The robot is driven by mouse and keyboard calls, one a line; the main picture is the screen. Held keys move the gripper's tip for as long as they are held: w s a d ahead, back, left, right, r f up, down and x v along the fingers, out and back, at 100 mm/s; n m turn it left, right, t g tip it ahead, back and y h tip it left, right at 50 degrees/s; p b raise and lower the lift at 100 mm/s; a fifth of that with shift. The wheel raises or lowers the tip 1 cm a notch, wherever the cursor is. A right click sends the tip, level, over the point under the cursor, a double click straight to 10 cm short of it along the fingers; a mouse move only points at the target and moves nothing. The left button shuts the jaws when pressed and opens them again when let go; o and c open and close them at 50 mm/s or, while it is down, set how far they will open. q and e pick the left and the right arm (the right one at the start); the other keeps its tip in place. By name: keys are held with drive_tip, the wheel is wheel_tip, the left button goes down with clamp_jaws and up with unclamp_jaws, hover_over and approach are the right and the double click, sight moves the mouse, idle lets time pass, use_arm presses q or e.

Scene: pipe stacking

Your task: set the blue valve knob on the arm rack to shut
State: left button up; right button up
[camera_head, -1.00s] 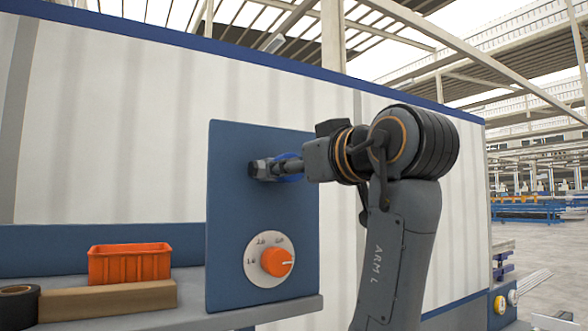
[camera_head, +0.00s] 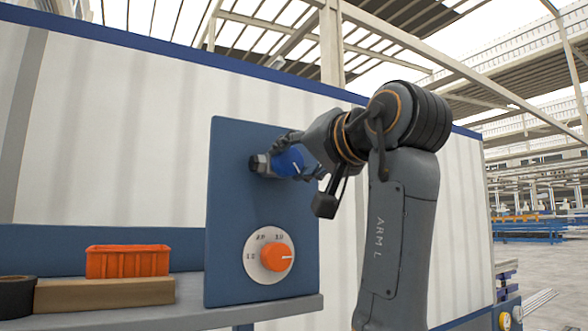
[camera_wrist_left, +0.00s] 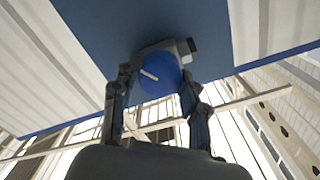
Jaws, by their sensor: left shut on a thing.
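The blue valve knob (camera_head: 289,162) sits on a grey valve body (camera_head: 259,164) on the upper part of the blue panel (camera_head: 232,220). The knob also shows in the left wrist view (camera_wrist_left: 159,74), with a pale pointer line running slantwise across its face. My left gripper (camera_head: 297,160) comes in from the right and is shut on the knob. In the left wrist view its fingers (camera_wrist_left: 157,88) stand on either side of the knob. Part of the knob is hidden by the fingers in the head view. My right gripper is not in view.
Below the valve, the panel carries an orange dial (camera_head: 277,257) on a pale scale plate. An orange bin (camera_head: 127,261) rests on a cardboard-brown block (camera_head: 105,293) or just behind it, on the grey shelf at left. A dark roll (camera_head: 16,296) lies at the shelf's left end.

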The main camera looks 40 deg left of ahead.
use_arm(q)
drive_tip(key=m+b, duration=0.2)
drive_tip(key=m, duration=0.2)
drive_tip(key=shift+f, duration=0.1)
drive_tip(key=shift+m+b, duration=0.45)
drive_tip(key=shift+m, duration=1.05)
drive_tip(key=o, duration=1.2)
drive_tip(key=shift+c, duration=0.2)
drive_tip(key=v, duration=1.2)
drive_tip(key=shift+w, duration=0.15)
